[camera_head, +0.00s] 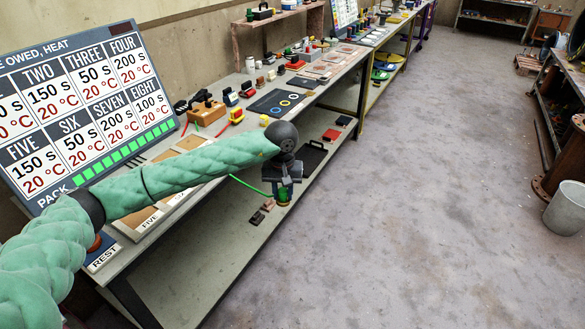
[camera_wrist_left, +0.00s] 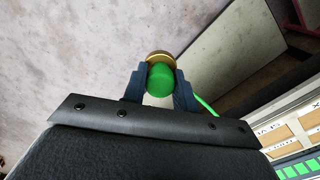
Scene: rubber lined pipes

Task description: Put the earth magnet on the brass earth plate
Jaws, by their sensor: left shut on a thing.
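My left gripper (camera_head: 284,186) is shut on the earth magnet (camera_head: 284,197), a small green piece with a green lead running off to the left. In the left wrist view the magnet's rounded green body (camera_wrist_left: 160,79) sits between the two fingers (camera_wrist_left: 160,88), with a round brass-coloured part (camera_wrist_left: 159,56) beyond it. In the head view the gripper is in front of the bench edge, and the magnet shows against the lower shelf. I cannot pick out the brass earth plate for sure. My right gripper is not in view.
The workbench (camera_head: 222,139) carries a dark mat with rings (camera_head: 277,102), a brown block (camera_head: 206,113) and several small parts. A large display board (camera_head: 85,110) stands at left. Its lower shelf (camera_head: 215,250) holds a few small pieces. A bucket (camera_head: 566,209) stands at right; the floor between is clear.

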